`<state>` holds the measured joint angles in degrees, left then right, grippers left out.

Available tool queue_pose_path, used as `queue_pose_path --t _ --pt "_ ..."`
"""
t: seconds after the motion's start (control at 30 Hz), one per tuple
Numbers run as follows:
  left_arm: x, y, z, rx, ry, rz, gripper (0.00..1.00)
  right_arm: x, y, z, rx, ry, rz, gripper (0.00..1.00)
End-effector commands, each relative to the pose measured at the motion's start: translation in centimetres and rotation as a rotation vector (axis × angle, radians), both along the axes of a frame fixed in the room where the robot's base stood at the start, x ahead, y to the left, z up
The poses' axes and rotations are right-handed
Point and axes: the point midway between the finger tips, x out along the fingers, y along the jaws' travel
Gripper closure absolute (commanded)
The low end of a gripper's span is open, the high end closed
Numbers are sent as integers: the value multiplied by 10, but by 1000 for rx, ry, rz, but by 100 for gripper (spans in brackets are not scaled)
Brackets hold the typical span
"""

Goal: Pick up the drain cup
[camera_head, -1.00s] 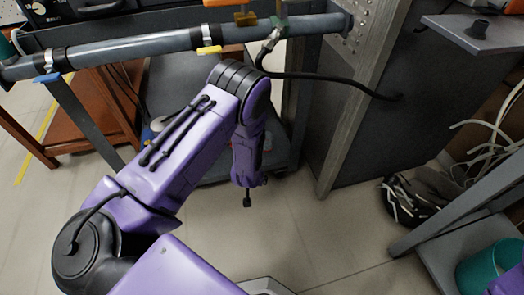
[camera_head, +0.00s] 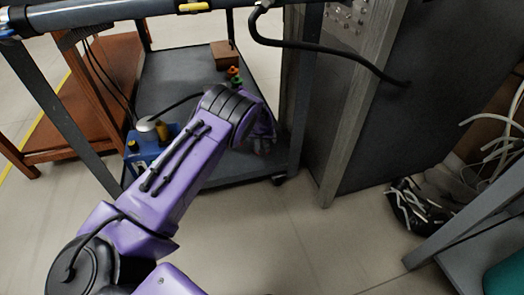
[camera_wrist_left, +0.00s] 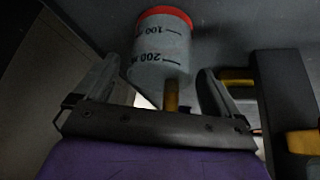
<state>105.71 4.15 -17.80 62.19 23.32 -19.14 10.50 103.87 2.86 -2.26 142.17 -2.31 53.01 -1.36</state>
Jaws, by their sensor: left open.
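The drain cup (camera_wrist_left: 162,50) shows in the left wrist view as a pale translucent cup with a red rim and black marks reading 100 and 200. A yellow stub (camera_wrist_left: 171,95) shows at its near end. My left gripper (camera_wrist_left: 160,72) is open, with one finger on each side of the cup. I cannot tell whether either finger touches it. In the head view my left arm reaches down to the cart's lower shelf, and its wrist hides most of the cup. My right gripper is not in view.
The cart's lower shelf (camera_head: 185,75) holds a blue box (camera_head: 146,150), a brown block (camera_head: 225,55) and small red and green parts (camera_head: 234,77). A grey cabinet (camera_head: 400,130) stands right of the cart. A yellow-handled dark part (camera_wrist_left: 285,95) lies right of the gripper.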

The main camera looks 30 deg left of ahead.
Motion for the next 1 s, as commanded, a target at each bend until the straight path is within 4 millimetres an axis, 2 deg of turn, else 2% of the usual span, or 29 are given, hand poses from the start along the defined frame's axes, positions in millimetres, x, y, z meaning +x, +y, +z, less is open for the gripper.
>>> queue_pose_path --t 0.07,0.33,0.5,0.83,1.0 --pt "3 2 -9 0 0 -1 3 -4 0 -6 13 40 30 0" --pt "4 2 -8 0 0 0 3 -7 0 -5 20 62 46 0" --pt "4 2 -8 0 1 0 59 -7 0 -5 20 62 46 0" --pt "4 2 -5 0 0 0 60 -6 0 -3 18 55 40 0" --pt "5 2 16 0 -1 0 60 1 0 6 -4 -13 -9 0"
